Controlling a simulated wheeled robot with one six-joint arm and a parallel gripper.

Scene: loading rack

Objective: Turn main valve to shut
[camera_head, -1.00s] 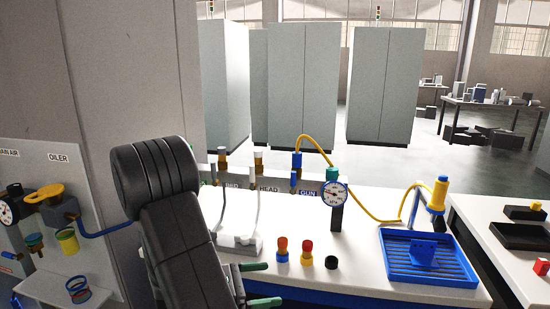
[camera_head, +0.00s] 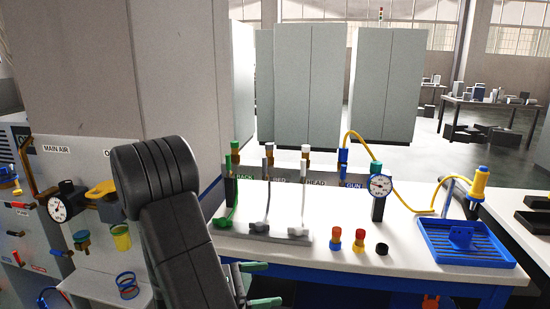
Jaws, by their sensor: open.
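The main air panel (camera_head: 100,160) stands at the left, with the label MAIN AIR (camera_head: 57,149) on it. Below the label is a round white-faced gauge (camera_head: 58,207). A yellow handle-like part (camera_head: 100,190) sits to the gauge's right, partly behind my arm. Red-ended handles (camera_head: 20,205) show further left. I cannot tell which part is the main valve or how it is turned. My gripper (camera_head: 262,284) shows two green-tipped fingers, apart and empty, low in front of the bench and well right of the panel.
The white bench (camera_head: 400,235) carries a hose manifold (camera_head: 265,170) with labelled lines, a second gauge (camera_head: 380,185), small coloured caps (camera_head: 360,240) and a blue tray (camera_head: 465,250). Grey cabinets (camera_head: 310,85) stand behind.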

